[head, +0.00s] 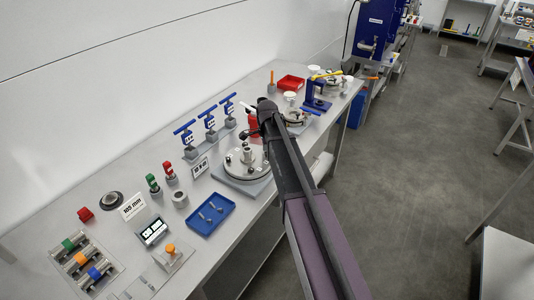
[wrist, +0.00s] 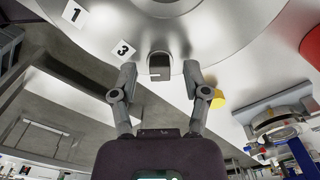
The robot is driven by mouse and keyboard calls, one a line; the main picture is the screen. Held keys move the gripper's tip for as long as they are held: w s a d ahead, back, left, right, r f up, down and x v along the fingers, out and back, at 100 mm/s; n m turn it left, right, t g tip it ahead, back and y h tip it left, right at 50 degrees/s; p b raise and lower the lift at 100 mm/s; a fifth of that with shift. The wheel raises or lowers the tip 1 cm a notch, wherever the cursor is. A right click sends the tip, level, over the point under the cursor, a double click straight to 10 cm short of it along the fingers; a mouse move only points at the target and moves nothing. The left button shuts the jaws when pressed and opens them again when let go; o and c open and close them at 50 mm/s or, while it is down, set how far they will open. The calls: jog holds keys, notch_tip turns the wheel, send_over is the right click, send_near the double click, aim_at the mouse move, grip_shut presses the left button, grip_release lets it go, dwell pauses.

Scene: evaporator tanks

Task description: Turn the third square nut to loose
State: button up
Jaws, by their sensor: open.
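In the wrist view a round silver flange (wrist: 225,30) fills the top, with white labels "1" (wrist: 75,14) and "3" (wrist: 123,50) on it. A dark square nut (wrist: 159,66) sits at its edge, just right of the "3" label. My gripper (wrist: 160,78) is open, with one finger on each side of this nut and visible gaps on both sides. In the head view the round flange station (head: 246,162) stands on the bench, left of my arm. My gripper there is mostly hidden by my arm, and the numbered nuts are too small to tell apart.
A red cylinder (wrist: 312,45) stands right of the flange in the wrist view, with a yellow piece (wrist: 217,98) nearer my right finger. On the bench, blue-handled valves (head: 210,123) stand behind the flange and a blue tray (head: 211,214) lies in front-left.

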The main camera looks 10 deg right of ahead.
grip_shut()
jog(key=shift+n, duration=0.3)
jog(key=shift+s+n, duration=0.1)
jog(key=shift+n, duration=3.1)
grip_release()
